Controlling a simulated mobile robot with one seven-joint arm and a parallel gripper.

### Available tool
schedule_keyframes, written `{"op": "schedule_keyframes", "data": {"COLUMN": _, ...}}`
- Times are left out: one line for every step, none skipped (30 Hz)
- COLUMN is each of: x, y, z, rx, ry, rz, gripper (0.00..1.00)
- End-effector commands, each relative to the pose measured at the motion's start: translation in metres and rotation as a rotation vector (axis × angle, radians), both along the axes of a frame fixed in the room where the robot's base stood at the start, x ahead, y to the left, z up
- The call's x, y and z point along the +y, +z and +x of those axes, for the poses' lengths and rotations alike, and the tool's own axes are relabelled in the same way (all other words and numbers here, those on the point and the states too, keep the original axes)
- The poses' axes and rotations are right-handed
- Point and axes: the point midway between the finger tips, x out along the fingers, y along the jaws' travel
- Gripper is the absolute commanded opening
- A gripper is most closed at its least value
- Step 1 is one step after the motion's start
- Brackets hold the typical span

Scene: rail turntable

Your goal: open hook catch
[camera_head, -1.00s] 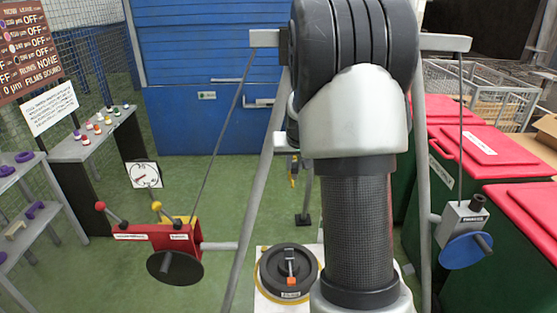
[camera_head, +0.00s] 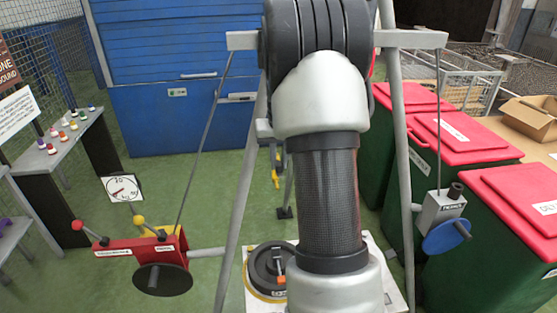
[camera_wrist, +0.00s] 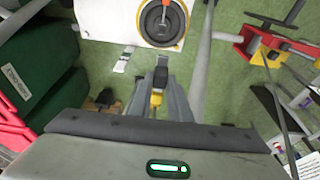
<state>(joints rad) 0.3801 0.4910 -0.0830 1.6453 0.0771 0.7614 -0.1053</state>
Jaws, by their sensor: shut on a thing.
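A small yellow and black piece, which looks like the hook catch (camera_head: 275,179), hangs by the grey frame in the head view, left of my arm. In the wrist view the hook catch (camera_wrist: 156,99) shows its yellow part low between my fingers. My gripper (camera_wrist: 162,84) is shut on it; the exact contact is hard to make out. In the head view my arm's thick forearm covers much of the middle, and my fingers there are too small to tell apart. Whether the hook is engaged cannot be seen.
A black turntable disc (camera_head: 264,267) with an orange handle sits on a white board below. A red lever box (camera_head: 140,247) hangs at left, a grey box with a blue disc (camera_head: 447,237) at right. Red-lidded green bins (camera_head: 457,140) stand right. Green floor is open at left.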

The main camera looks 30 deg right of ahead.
Motion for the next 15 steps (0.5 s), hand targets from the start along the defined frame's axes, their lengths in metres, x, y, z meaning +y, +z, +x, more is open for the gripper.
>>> {"op": "schedule_keyframes", "data": {"x": 0.0002, "y": -0.0007, "z": -0.0005, "rx": 0.002, "ry": 0.0, "rz": 0.001, "gripper": 0.0}}
{"op": "schedule_keyframes", "data": {"x": 0.0002, "y": -0.0007, "z": -0.0005, "rx": 0.002, "ry": 0.0, "rz": 0.001, "gripper": 0.0}}
{"op": "schedule_keyframes", "data": {"x": 0.0002, "y": -0.0007, "z": -0.0005, "rx": 0.002, "ry": 0.0, "rz": 0.001, "gripper": 0.18}}
{"op": "schedule_keyframes", "data": {"x": 0.0002, "y": -0.0007, "z": -0.0006, "rx": 0.002, "ry": 0.0, "rz": 0.001, "gripper": 0.23}}
{"op": "schedule_keyframes", "data": {"x": 0.0002, "y": -0.0007, "z": -0.0006, "rx": 0.002, "ry": 0.0, "rz": 0.001, "gripper": 0.29}}
{"op": "schedule_keyframes", "data": {"x": 0.0002, "y": -0.0007, "z": -0.0006, "rx": 0.002, "ry": 0.0, "rz": 0.001, "gripper": 0.35}}
{"op": "schedule_keyframes", "data": {"x": 0.0002, "y": -0.0007, "z": -0.0006, "rx": 0.002, "ry": 0.0, "rz": 0.001, "gripper": 0.36}}
{"op": "schedule_keyframes", "data": {"x": 0.0001, "y": -0.0007, "z": -0.0006, "rx": 0.002, "ry": 0.0, "rz": 0.001, "gripper": 0.36}}
{"op": "schedule_keyframes", "data": {"x": 0.0001, "y": -0.0006, "z": -0.0006, "rx": 0.002, "ry": 0.0, "rz": 0.001, "gripper": 0.36}}
{"op": "schedule_keyframes", "data": {"x": 0.0001, "y": -0.0006, "z": -0.0006, "rx": 0.002, "ry": 0.0, "rz": 0.001, "gripper": 0.36}}
{"op": "schedule_keyframes", "data": {"x": 0.0001, "y": -0.0005, "z": -0.0005, "rx": 0.001, "ry": 0.0, "rz": 0.0, "gripper": 0.36}}
{"op": "schedule_keyframes", "data": {"x": 0.0001, "y": -0.0005, "z": -0.0005, "rx": 0.001, "ry": 0.0, "rz": 0.0, "gripper": 0.36}}
{"op": "schedule_keyframes", "data": {"x": 0.0001, "y": -0.0004, "z": -0.0005, "rx": 0.001, "ry": 0.0, "rz": 0.0, "gripper": 0.36}}
{"op": "schedule_keyframes", "data": {"x": 0.0001, "y": -0.0003, "z": -0.0005, "rx": 0.001, "ry": 0.0, "rz": 0.0, "gripper": 0.36}}
{"op": "schedule_keyframes", "data": {"x": 0.0001, "y": 0.0003, "z": -0.0005, "rx": 0.001, "ry": 0.0, "rz": 0.0, "gripper": 0.36}}
